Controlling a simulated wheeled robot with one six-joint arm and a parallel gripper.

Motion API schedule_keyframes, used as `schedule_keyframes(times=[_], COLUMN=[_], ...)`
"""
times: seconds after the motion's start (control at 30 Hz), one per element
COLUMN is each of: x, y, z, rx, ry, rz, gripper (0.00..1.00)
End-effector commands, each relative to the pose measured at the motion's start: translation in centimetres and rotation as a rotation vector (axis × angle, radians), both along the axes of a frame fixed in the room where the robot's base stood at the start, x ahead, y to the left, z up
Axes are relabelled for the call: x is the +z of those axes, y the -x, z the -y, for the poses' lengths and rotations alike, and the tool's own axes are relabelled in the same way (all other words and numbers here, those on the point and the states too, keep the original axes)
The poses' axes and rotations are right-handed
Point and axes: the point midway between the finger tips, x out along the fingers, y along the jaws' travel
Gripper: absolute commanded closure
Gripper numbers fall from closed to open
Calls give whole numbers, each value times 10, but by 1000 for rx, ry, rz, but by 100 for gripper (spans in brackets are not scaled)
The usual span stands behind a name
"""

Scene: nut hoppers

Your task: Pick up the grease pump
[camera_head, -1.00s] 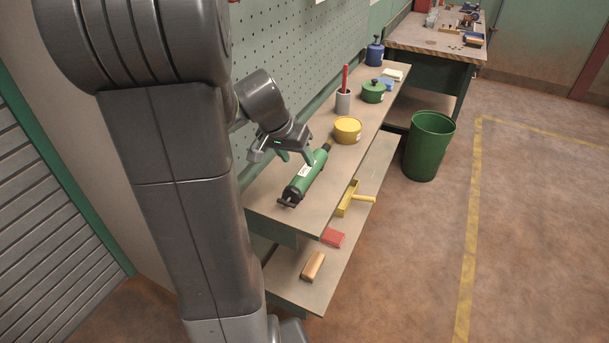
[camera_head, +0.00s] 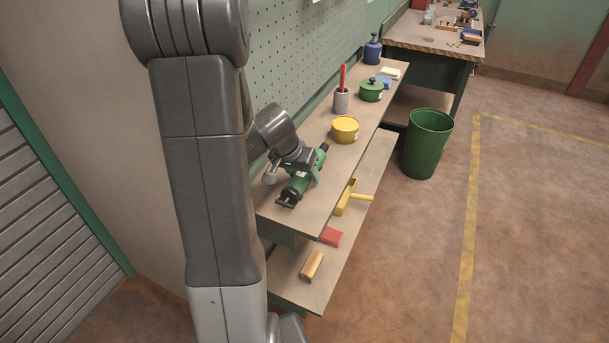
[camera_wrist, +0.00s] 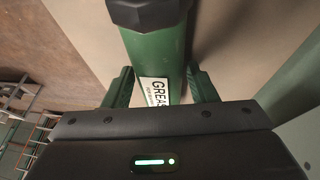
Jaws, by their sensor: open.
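The grease pump (camera_head: 294,188) is a green cylinder with black ends, lying on the upper shelf near its front end. In the wrist view its green barrel (camera_wrist: 154,52) carries a white label with the letters "GREAS", partly cut off by my gripper body. My gripper (camera_head: 300,172) is right over the pump's middle. In the wrist view the two green fingers of my gripper (camera_wrist: 161,88) stand on either side of the barrel, with gaps visible. The gripper is open and the pump rests on the shelf. The fingertips' depth beside the barrel is hard to tell.
On the upper shelf (camera_head: 325,188) stand a yellow tin (camera_head: 345,130), a grey cup with a red rod (camera_head: 341,100), a green pot (camera_head: 371,91) and a blue can (camera_head: 373,51). The pegboard (camera_head: 300,60) rises behind. A green bin (camera_head: 427,145) stands on the floor at right.

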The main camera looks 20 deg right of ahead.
Motion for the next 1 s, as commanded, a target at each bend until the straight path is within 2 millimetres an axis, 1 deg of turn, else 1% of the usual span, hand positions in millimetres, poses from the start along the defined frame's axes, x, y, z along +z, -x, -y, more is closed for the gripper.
schedule_keyframes(times=[0.1, 0.37, 0.57, 0.67, 0.77, 1.0], x=[0, 0, 1, 6, 20, 67], y=[0, 0, -1, -1, -2, -2], z=[0, 0, 0, 0, 1, 1], rx=[0, 0, 1, 1, 0, 0], ry=[0, 0, 1, 2, 4, 4], rz=[0, 0, 2, 3, 7, 7], gripper=[48, 99, 100, 100, 100, 100])
